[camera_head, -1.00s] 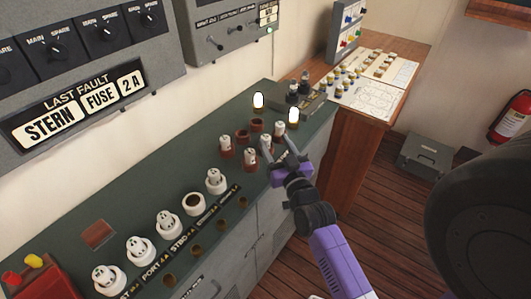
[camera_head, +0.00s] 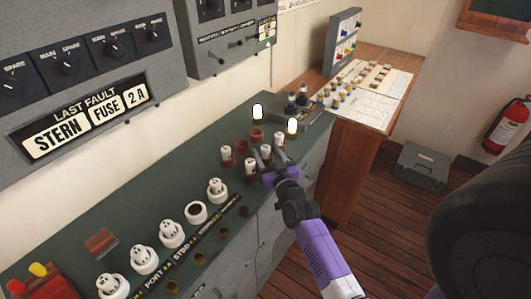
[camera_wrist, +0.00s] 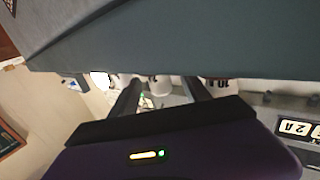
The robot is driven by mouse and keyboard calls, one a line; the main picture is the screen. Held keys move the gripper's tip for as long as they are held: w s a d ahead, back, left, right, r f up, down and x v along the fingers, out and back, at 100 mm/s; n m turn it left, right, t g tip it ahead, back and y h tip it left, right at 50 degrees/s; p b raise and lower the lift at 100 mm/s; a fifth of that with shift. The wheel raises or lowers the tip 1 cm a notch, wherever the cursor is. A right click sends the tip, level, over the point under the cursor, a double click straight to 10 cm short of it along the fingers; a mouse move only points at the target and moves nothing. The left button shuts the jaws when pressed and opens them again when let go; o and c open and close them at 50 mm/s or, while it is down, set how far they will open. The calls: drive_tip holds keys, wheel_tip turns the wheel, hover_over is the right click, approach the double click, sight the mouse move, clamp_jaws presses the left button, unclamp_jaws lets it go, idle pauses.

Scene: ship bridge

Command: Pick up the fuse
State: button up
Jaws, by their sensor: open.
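Several white fuses in brown holders stand in a cluster on the dark green console top (camera_head: 140,215), among them a left fuse (camera_head: 226,153), a middle fuse (camera_head: 251,154) and a right-hand fuse (camera_head: 279,138). Their ratings are too small to read. My gripper (camera_head: 264,158) is open at the front edge of this cluster, close to the middle fuse. Whether it touches any fuse I cannot tell. In the wrist view my gripper (camera_wrist: 162,95) has its fingers apart, with white fuse shapes beyond them, partly hidden by the dark surface above.
A fault panel (camera_head: 85,122) reads "STERN FUSE 2 A". White round sockets (camera_head: 172,234) line the console front, one with a dark open centre (camera_head: 196,212). A wooden desk (camera_head: 365,125) adjoins at right.

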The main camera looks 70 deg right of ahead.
drive_tip(key=shift+w+d, duration=0.5)
clamp_jaws()
drive_tip(key=shift+r, duration=0.1)
